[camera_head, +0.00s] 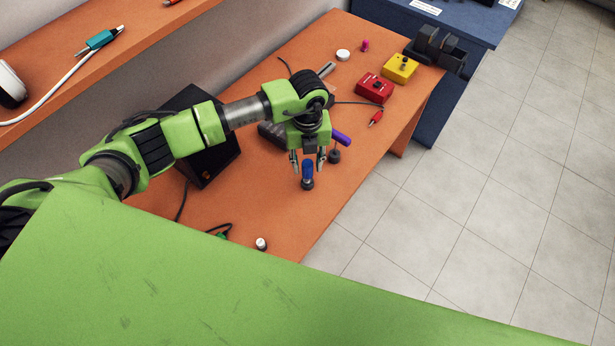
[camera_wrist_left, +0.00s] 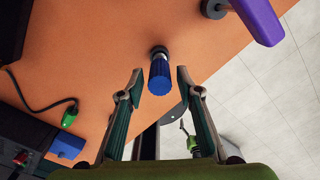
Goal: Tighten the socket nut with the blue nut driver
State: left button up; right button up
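A blue-handled nut driver (camera_head: 307,170) stands upright on the orange table (camera_head: 345,190), with a dark round piece at its lower end. My left gripper (camera_head: 307,163) is above it, pointing down, with its fingers apart. In the left wrist view, the blue handle (camera_wrist_left: 160,78) shows between and just beyond the open fingertips (camera_wrist_left: 160,80), with gaps on both sides. The socket nut cannot be told apart at the driver's foot. A purple-handled tool (camera_head: 340,138) stands just behind, on a dark round base. My right gripper is not in view.
A black box (camera_head: 205,150) stands left of the gripper. A red box (camera_head: 374,88) and a yellow box (camera_head: 399,68) sit toward the table's far end. A small white-topped piece (camera_head: 261,243) lies near the front. The table's right edge is close to the driver.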

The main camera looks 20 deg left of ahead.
pick_arm(q)
grip_shut()
jog(key=shift+r, duration=0.2)
jog(key=shift+r+p, duration=0.25)
jog(key=shift+p, duration=0.1)
notch_tip(320, 180, up, 4)
jog(key=p, duration=0.2)
jog(key=shift+p, duration=0.4)
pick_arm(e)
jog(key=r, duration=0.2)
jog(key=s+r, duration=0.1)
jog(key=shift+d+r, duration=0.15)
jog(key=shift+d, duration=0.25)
